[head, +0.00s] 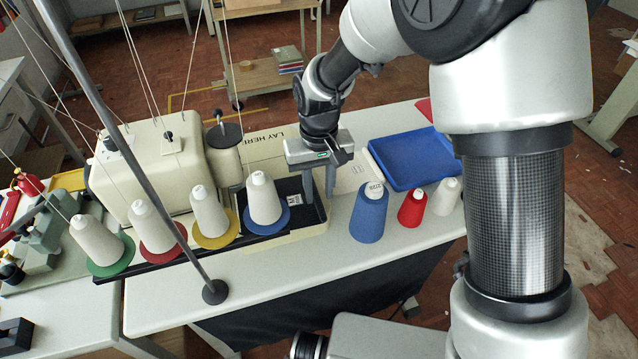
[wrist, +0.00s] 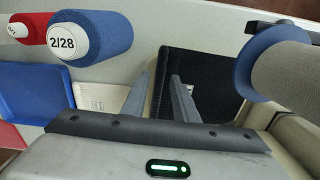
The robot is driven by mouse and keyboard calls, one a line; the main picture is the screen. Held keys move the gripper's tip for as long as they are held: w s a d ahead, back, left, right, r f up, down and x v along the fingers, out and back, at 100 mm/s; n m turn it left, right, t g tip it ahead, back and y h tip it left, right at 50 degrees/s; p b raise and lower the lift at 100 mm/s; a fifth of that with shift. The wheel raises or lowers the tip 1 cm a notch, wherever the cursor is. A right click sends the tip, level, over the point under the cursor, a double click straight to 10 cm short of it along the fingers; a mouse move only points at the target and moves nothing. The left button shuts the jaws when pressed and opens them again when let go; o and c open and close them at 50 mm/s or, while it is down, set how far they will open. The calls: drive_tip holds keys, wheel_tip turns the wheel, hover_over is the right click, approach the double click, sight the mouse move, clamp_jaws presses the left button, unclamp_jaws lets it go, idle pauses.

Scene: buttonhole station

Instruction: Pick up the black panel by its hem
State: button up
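The black panel (head: 290,187) lies flat on the sewing machine's bed, partly behind the cone on the blue disc. It also shows in the wrist view (wrist: 207,72) as a dark sheet right of the fingers. My gripper (head: 319,190) points down at the panel's right edge. One finger is over the pale plate and the other over the panel's near edge. I cannot tell whether the fingertips touch the cloth.
A sewing machine (head: 150,165) stands behind a row of thread cones. A blue cone (head: 369,215), a red cone (head: 411,208) and a white cone (head: 445,197) stand right of my gripper, before a blue tray (head: 412,160). A slanted pole (head: 135,150) rises in front.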

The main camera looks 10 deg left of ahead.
drive_tip(key=shift+f+b, duration=0.25)
drive_tip(key=shift+b, duration=0.4)
drive_tip(key=shift+r, duration=0.1)
drive_tip(key=shift+f+b, duration=0.55)
drive_tip(key=shift+f, duration=0.5)
drive_tip(key=shift+c, duration=0.3)
clamp_jaws()
drive_tip(key=shift+r, duration=0.15)
drive_tip(key=shift+r+p, duration=1.8)
drive_tip(key=shift+r, duration=0.6)
